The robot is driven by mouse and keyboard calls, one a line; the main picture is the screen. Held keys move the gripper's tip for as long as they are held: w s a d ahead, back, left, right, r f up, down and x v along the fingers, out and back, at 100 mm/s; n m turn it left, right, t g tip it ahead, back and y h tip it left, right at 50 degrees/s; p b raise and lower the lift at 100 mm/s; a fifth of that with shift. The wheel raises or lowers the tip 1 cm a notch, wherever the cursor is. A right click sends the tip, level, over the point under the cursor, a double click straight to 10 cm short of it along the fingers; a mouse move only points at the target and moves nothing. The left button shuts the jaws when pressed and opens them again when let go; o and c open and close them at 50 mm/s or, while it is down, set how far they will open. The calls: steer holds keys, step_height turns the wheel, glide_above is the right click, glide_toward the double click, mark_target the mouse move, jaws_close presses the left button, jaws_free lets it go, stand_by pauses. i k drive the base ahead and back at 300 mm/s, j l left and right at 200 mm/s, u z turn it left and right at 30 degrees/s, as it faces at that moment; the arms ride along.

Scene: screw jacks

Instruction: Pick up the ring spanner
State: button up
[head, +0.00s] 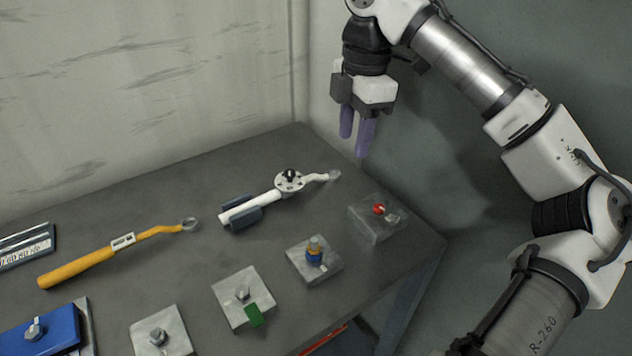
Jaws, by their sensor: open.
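A spanner with a long yellow handle (80,266), a white label on its shaft and a grey ring end lies on the dark table at the left; it looks like the ring spanner. A second tool, a white-handled wrench (262,203) with a round dial-like disc, rests in a dark cradle near the table's middle; its tip also looks ring-like, but is too small to tell. My gripper (356,145) is open and empty, with two purple fingers pointing down. It hangs above the table's back right, well to the right of the yellow spanner and apart from both tools.
A blue block (45,332) and a marked plate (25,247) are at left. Walls stand behind and right.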

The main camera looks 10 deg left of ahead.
mark_target(54, 276)
steer(key=k+u, duration=0.15)
steer(key=i+u, duration=0.15)
steer(key=u, duration=1.15)
